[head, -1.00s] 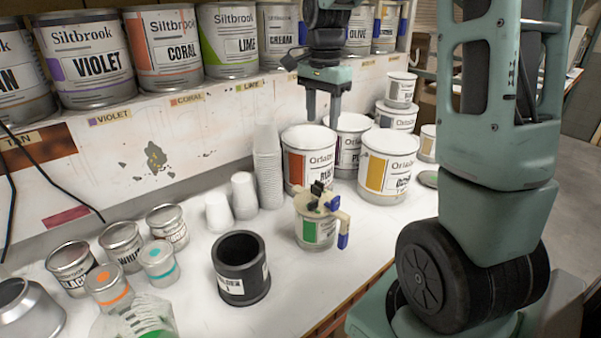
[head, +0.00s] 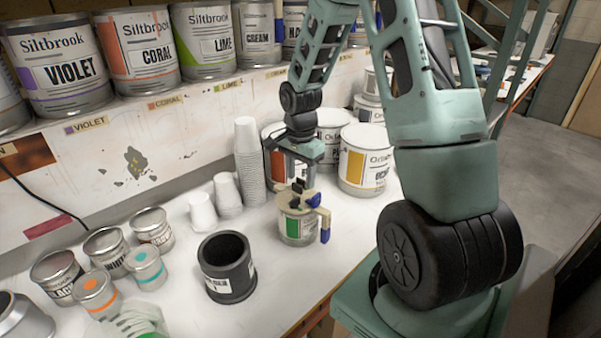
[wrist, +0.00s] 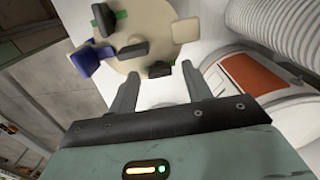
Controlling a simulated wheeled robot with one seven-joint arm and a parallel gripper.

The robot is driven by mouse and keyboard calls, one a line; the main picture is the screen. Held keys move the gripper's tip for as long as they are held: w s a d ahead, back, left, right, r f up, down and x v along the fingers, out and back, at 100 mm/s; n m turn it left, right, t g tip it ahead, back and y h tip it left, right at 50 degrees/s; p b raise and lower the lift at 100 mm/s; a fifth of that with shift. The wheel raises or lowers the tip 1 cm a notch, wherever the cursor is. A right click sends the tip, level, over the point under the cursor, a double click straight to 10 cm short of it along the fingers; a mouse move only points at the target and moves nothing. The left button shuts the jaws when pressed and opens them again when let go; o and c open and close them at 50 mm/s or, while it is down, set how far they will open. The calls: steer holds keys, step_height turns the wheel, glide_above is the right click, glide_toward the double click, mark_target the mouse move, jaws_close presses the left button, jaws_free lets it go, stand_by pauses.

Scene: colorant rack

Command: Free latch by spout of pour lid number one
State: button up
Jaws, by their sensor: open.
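The pour lid (head: 292,207) is a beige disc with black latches and blue parts, on a small can with a green label (head: 301,228). In the wrist view the lid (wrist: 150,28) fills the top middle. A beige block, apparently the spout (wrist: 186,30), sticks out at its right, and a blue tab (wrist: 88,60) at its left. A small black latch (wrist: 160,70) sits on the rim nearest my gripper. My gripper (wrist: 160,84) is open and empty, its fingers pointing at that rim with the latch between and just beyond the tips. In the head view my gripper (head: 290,177) is just above and behind the lid.
Large white cans, one with an orange label (wrist: 255,83), stand close behind the lid. A stack of white cups (head: 249,162) is at its left. A black holder (head: 228,268) stands in front left. Small tins (head: 145,266) are further left. Free table lies in front of the can.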

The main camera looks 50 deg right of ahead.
steer(key=shift+f, duration=0.2)
steer(key=shift+c, duration=0.3)
steer(key=c, duration=0.9)
steer(key=shift+c, duration=0.2)
